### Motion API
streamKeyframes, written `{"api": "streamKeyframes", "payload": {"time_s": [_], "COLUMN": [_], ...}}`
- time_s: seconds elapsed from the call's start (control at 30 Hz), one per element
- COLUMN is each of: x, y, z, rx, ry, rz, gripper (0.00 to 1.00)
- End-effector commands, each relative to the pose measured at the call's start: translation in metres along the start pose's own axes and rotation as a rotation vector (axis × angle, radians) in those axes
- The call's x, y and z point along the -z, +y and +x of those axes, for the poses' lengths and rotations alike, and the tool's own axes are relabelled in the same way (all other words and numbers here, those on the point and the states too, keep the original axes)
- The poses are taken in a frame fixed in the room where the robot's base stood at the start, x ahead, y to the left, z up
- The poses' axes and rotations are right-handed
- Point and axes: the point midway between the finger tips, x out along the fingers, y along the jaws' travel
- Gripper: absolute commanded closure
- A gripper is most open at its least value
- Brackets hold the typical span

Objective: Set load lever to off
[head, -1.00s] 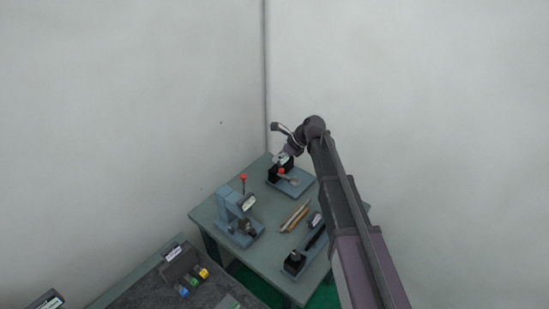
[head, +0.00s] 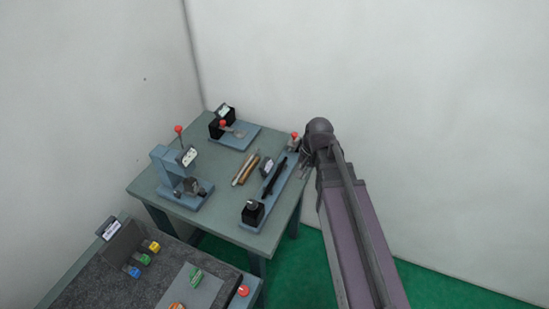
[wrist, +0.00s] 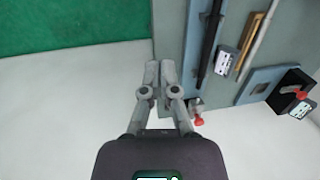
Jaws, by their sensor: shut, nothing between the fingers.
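Several red-knobbed levers show, and their labels are too small to read, so I cannot tell which is the load lever. One red knob (head: 294,134) is at the far end of the long blue fixture (head: 268,196) with a black rod; it shows in the wrist view (wrist: 199,122) just right of my fingers. Another red knob (head: 178,129) tops an upright lever on the left device. A third red knob (head: 222,123) is at the black block on the back plate. My gripper (head: 304,168) is shut and empty at the table's right edge, beside the long fixture; its fingers (wrist: 157,68) show nothing between them.
The green table (head: 160,202) also holds wooden sticks (head: 246,168) and a small label stand (head: 267,167). A grey-topped bench (head: 85,280) with coloured blocks stands in front left. Walls stand behind; green floor (head: 310,268) is free at right.

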Motion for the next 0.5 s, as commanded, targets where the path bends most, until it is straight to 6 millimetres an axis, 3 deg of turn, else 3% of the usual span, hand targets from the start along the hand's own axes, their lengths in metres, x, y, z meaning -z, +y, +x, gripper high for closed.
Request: {"api": "streamKeyframes", "payload": {"time_s": [0.03, 0.2, 0.33, 0.5], "x": [-0.01, -0.023, -0.03, -0.034], "y": [0.023, 0.073, 0.096, 0.106], "z": [0.016, 0.033, 0.039, 0.041], "rx": [-0.026, -0.109, -0.151, -0.175], "ry": [0.008, 0.017, 0.014, 0.009], "rz": [-0.054, -0.236, -0.328, -0.381], "gripper": [1.0, 1.0, 1.0, 1.0]}}
